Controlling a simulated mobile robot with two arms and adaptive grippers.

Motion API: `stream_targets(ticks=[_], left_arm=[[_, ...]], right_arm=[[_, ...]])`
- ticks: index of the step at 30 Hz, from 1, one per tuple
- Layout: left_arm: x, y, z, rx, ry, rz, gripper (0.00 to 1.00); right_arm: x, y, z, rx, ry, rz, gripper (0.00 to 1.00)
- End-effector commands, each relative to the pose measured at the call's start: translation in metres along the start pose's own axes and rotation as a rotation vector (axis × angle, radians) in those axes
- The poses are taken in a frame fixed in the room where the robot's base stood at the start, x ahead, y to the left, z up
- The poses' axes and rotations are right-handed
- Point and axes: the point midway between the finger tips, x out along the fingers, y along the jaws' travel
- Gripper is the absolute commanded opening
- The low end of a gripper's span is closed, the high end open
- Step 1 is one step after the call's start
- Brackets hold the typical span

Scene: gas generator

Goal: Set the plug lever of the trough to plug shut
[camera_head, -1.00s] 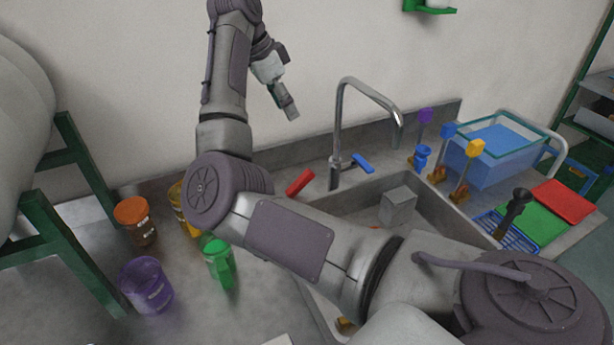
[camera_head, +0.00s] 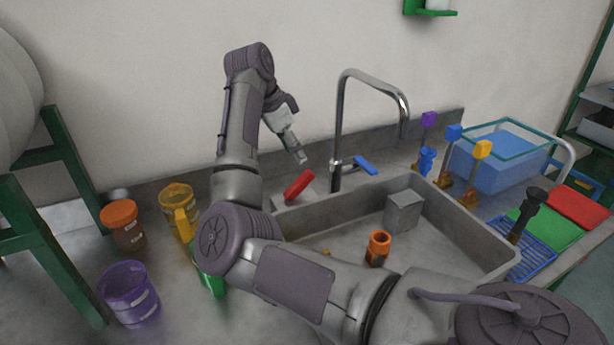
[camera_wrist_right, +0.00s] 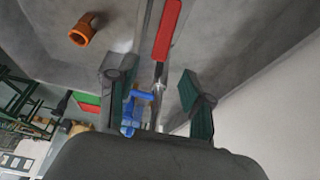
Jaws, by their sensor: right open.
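The trough (camera_head: 455,232) is a grey sunken basin in the counter. A red lever (camera_head: 298,185) stands tilted at its back left corner; I take it for the plug lever. In the right wrist view the red lever (camera_wrist_right: 167,30) is a long red handle on a thin metal rod, beyond the fingertips. My right gripper (camera_head: 297,155) hangs just above the red lever, apart from it. In the right wrist view my right gripper (camera_wrist_right: 158,85) is open and empty, with the lever's rod showing between its fingers. My left gripper does not show.
A tall faucet (camera_head: 338,120) with a blue handle (camera_head: 366,166) stands right of the red lever. An orange fitting (camera_head: 378,248) and a grey block (camera_head: 403,211) are in the trough. Orange (camera_head: 122,226), purple (camera_head: 130,293) and yellow (camera_head: 177,206) containers stand left. A blue-filled tank (camera_head: 500,158) stands right.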

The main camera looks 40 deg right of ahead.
Motion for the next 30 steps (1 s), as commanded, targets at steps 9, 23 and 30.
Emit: stream_targets(ticks=[9, 23, 30], left_arm=[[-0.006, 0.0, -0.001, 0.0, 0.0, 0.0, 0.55], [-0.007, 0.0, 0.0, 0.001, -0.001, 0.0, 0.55], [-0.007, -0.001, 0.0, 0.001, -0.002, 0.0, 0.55]], right_arm=[[0.065, 0.001, -0.001, 0.0, 0.001, 0.002, 0.5], [0.09, 0.0, 0.0, 0.0, 0.0, -0.002, 0.5], [0.09, 0.0, 0.0, 0.0, 0.0, -0.001, 0.27]])
